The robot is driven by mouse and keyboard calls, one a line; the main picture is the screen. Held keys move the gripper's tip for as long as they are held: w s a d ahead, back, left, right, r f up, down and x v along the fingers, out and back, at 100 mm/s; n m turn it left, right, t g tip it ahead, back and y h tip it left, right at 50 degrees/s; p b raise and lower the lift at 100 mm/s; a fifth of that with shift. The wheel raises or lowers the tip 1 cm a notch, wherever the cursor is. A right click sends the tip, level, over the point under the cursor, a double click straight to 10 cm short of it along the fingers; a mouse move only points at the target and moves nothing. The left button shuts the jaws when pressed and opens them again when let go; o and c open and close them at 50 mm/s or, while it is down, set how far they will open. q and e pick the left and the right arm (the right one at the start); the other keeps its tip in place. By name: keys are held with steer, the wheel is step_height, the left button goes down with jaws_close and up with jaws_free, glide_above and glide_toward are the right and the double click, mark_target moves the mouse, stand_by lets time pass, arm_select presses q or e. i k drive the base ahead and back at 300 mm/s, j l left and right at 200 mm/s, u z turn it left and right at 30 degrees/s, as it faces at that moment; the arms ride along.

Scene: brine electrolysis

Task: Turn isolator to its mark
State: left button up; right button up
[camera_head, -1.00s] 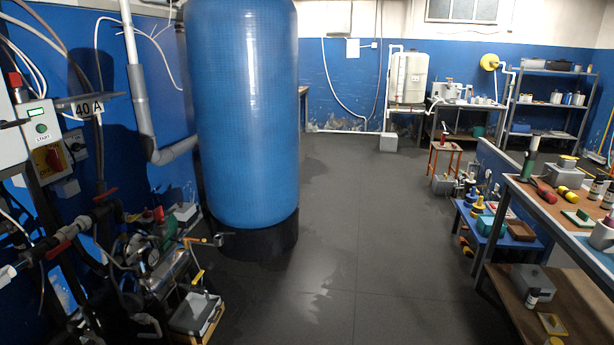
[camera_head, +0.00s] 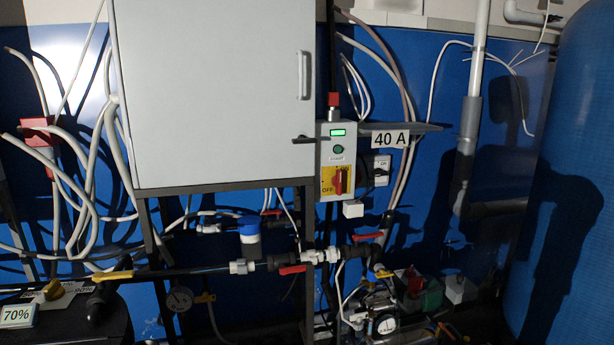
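The isolator (camera_head: 338,181) is a red rotary handle on a yellow plate, low on a grey control box (camera_head: 336,150) on the blue wall. Its handle looks close to upright. "OFF" is printed on the plate at lower left, and smaller lettering at the upper right is too small to read surely. Above it on the box are a green START button (camera_head: 338,149) and a lit green display (camera_head: 338,132). Neither of my grippers shows in the head view.
A large grey cabinet (camera_head: 215,95) stands left of the control box. A "40 A" sign (camera_head: 390,139) and a small switch box (camera_head: 381,170) are to its right. Pipes with red-handled valves (camera_head: 292,269) run below. A blue tank (camera_head: 570,190) fills the right edge.

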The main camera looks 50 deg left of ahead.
mark_target(336, 180)
steer(key=i+j+u, duration=0.15)
steer(key=u, duration=0.25)
steer(key=i+u, duration=0.55)
steer(key=u, duration=0.2)
steer(key=i+l+u, duration=0.1)
steer(key=i+u, duration=0.15)
steer(key=u, duration=0.15)
